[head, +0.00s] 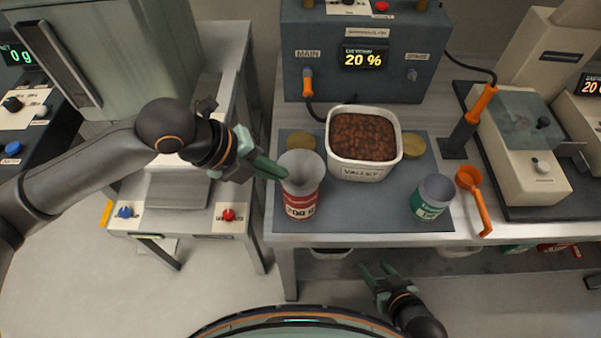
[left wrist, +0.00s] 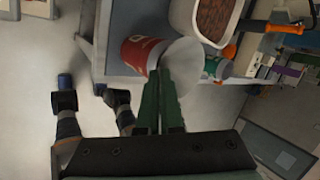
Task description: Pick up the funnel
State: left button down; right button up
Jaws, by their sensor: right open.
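The grey funnel (head: 301,166) sits mouth up on top of a red can (head: 301,204) at the left front of the mat. In the left wrist view the funnel (left wrist: 196,40) is a pale cone beside the red can (left wrist: 138,52). My left gripper (head: 283,172) reaches in from the left, with its green fingertips at the funnel's left rim. Its fingers (left wrist: 160,78) are close together and look shut on the funnel's thin wall; the exact contact is partly hidden. My right gripper (head: 375,272) is open and empty, low in front of the table edge.
A white tub of brown beans (head: 362,145) stands right behind the funnel. A green-labelled can (head: 431,197) and an orange scoop (head: 474,198) are to the right. A blue-grey machine (head: 362,55) stands at the back. The grey mat (head: 375,215) has bare room between the cans.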

dwell(0.8)
pick_arm(q)
notch_tip(320, 180, up, 18)
jog(key=p, duration=0.3)
jog(key=shift+r+p, duration=0.25)
jog(key=shift+p, duration=0.1)
dwell(0.9)
